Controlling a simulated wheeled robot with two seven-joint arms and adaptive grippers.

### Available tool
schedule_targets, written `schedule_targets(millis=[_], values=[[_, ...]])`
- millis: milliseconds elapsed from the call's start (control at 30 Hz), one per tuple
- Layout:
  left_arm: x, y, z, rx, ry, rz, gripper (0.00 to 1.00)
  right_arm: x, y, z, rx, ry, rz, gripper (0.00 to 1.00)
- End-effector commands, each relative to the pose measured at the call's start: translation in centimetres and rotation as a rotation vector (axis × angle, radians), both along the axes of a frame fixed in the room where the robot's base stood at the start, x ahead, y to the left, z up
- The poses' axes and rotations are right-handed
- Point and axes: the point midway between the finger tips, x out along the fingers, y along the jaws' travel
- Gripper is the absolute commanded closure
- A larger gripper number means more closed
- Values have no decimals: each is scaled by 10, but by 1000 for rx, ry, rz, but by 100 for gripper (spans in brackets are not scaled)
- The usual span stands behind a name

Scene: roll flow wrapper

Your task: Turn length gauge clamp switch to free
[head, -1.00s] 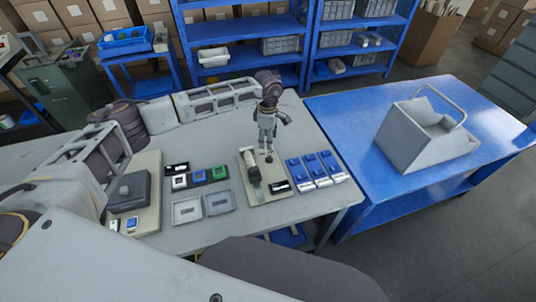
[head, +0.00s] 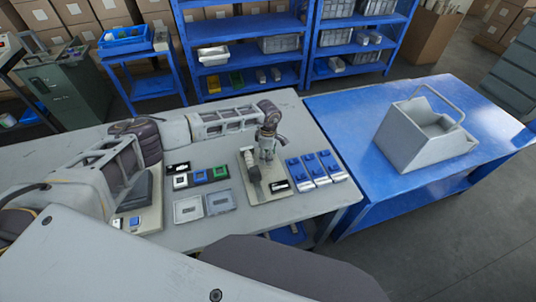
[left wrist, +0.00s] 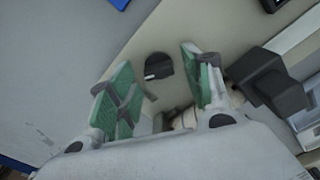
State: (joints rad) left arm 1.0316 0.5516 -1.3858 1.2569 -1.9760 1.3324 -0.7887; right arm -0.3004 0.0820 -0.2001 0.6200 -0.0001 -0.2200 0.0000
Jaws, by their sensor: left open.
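The clamp switch is a dark round knob (left wrist: 158,66) with a small white mark, on a beige base plate (head: 273,174) on the grey table. In the left wrist view it lies between the two green-padded fingers of my left gripper (left wrist: 157,72), apart from both. In the head view my left gripper (head: 267,156) points down at the back of the plate and hides the knob. A dark upright part (head: 252,170) of the gauge stands beside it and shows in the left wrist view (left wrist: 270,82). The switch's label is too small to read. My right gripper is not in view.
Blue-topped blocks (head: 310,168) stand right of the gauge. Two grey trays (head: 188,208) and small coloured blocks (head: 200,177) lie to its left. A blue table (head: 400,196) with a grey carrier (head: 420,140) is at the right. Blue shelves (head: 245,56) stand behind.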

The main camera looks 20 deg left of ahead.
Motion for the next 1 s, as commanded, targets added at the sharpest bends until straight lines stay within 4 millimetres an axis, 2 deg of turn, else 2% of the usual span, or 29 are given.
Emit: schedule_targets(millis=[200, 233, 567, 1000], values=[[0, 0, 0, 0, 0, 0, 50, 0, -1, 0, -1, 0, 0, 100], [0, 0, 0, 0, 0, 0, 53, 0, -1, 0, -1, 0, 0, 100], [0, 0, 0, 0, 0, 1, 95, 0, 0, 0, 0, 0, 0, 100], [0, 0, 0, 0, -1, 54, 96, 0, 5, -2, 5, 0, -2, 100]])
